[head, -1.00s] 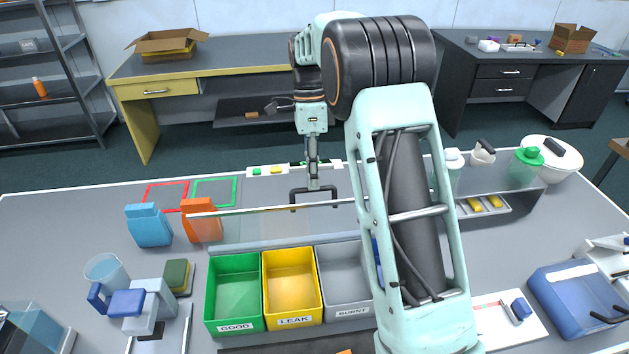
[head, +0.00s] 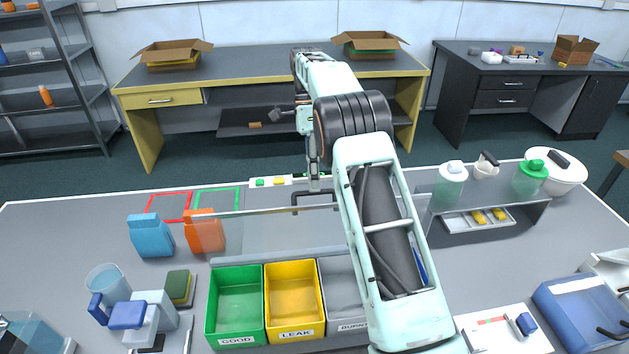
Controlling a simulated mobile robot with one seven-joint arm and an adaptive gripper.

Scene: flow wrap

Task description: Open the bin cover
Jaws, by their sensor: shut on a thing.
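The bin cover (head: 280,232) is a clear panel raised at a tilt behind the sorting bins. Its pale upper edge runs across the orange bottle at the left and behind my arm at the right. A black bracket handle (head: 296,201) sits at that edge. My gripper (head: 313,186) is shut on the handle, pointing down; its fingertips are small and hard to make out. The green GOOD bin (head: 238,336), yellow LEAK bin (head: 297,330) and grey BURNT bin (head: 337,266) are uncovered in front. My arm hides the right part of the cover and the grey bin.
An orange bottle (head: 206,238) and a blue bottle (head: 151,240) stand left of the cover. A grey raised shelf (head: 490,215) with bottles stands at the right. Red and green outlined squares lie at the back left.

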